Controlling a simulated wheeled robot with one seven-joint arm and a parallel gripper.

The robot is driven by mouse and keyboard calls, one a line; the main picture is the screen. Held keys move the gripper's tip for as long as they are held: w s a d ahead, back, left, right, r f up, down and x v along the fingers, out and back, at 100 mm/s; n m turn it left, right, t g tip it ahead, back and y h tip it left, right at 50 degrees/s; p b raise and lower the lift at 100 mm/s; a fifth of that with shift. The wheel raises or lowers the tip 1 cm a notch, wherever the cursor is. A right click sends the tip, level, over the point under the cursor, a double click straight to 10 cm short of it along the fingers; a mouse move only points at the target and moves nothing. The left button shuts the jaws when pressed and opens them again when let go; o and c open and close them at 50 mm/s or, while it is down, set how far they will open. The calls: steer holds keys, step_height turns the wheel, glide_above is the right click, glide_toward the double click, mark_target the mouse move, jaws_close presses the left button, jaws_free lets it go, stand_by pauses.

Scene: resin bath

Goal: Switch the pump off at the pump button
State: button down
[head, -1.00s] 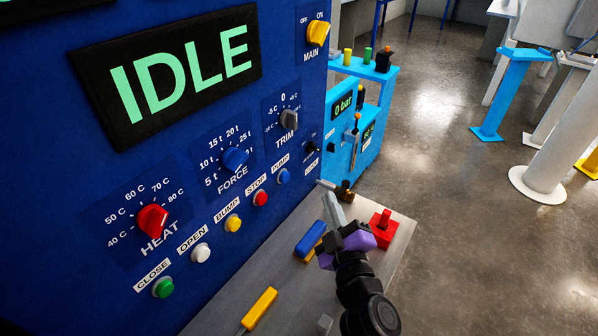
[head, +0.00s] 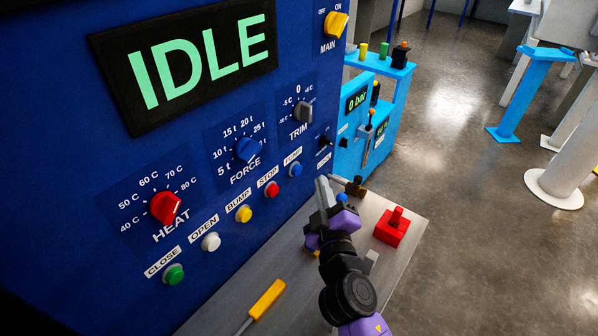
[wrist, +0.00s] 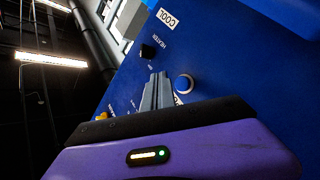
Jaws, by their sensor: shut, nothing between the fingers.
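The pump button (head: 295,169) is a small blue round button under the PUMP label, at the right end of the button row on the dark blue panel. My gripper (head: 322,184) is shut and empty, its fingers raised toward the panel below and right of that button, apart from it in the head view. In the wrist view the shut grey fingers (wrist: 158,80) point at the panel, just left of a blue round button (wrist: 183,83) with a pale ring. Its label there is hard to read. I cannot tell the gap in depth.
The display (head: 200,60) reads IDLE. The red stop button (head: 271,189) sits left of the pump button. Below, the grey shelf (head: 385,268) carries a red block (head: 392,228) and a yellow-handled tool (head: 267,298). A brown fitting (head: 355,187) is close right of my fingers.

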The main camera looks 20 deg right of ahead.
mark_target(296, 170)
steer(key=shift+w+a+b, duration=0.25)
steer(key=shift+w+a, duration=0.2)
steer(key=shift+w, duration=0.15)
steer(key=shift+w+a+b, duration=0.25)
steer(key=shift+w+a, duration=0.15)
steer(key=shift+w, duration=0.2)
steer(key=shift+w+a, duration=0.1)
steer(key=shift+w, duration=0.05)
stand_by(1.1)
steer(key=shift+w+a, duration=0.15)
steer(key=shift+w, duration=0.05)
steer(key=shift+w+a+b, duration=0.3)
steer(key=shift+w+b, duration=0.1)
steer(key=shift+b, duration=0.1)
stand_by(0.8)
steer(key=shift+s, duration=0.1)
steer(key=shift+s+d, duration=0.5)
steer(key=shift+s, duration=0.15)
